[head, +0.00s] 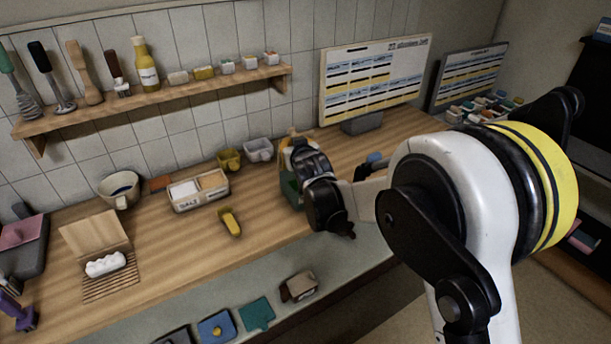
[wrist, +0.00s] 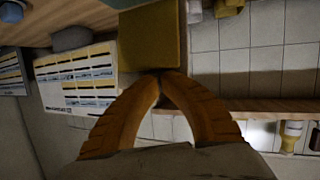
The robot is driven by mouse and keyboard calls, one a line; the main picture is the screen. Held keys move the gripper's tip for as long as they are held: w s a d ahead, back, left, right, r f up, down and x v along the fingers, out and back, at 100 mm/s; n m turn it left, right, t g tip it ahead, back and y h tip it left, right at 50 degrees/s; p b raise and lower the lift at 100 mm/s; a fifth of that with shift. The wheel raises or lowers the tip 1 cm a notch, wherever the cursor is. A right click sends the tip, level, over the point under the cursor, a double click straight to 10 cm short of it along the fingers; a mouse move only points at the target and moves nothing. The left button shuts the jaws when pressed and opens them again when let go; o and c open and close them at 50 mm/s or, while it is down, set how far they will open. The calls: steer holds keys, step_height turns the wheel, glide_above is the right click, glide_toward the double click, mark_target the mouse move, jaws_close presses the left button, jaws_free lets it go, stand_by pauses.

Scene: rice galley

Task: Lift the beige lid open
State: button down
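My gripper (head: 340,232) is over the counter at the middle of the head view, beside a dark green box (head: 290,188) that it partly hides. In the wrist view, the two curved orange-brown fingers (wrist: 162,76) come together at their tips, at the near edge of a flat mustard-beige panel (wrist: 150,42). This panel may be the beige lid; its hinge and the box under it are not clear. I cannot tell whether the tips touch the panel, and nothing shows between them.
A salt box (head: 198,190), a yellow scoop (head: 230,222) and two small cups stand left of my gripper. A printed board (head: 375,80) stands behind it. A shelf (head: 160,98) with utensils runs along the tiled wall. The counter front holds several small items.

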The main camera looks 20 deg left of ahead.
steer(key=shift+w+a+r, duration=0.1)
steer(key=shift+w+a, duration=0.1)
steer(key=shift+a, duration=0.05)
stand_by(0.3)
steer(key=v, duration=0.7)
steer(key=shift+d, duration=0.2)
stand_by(0.3)
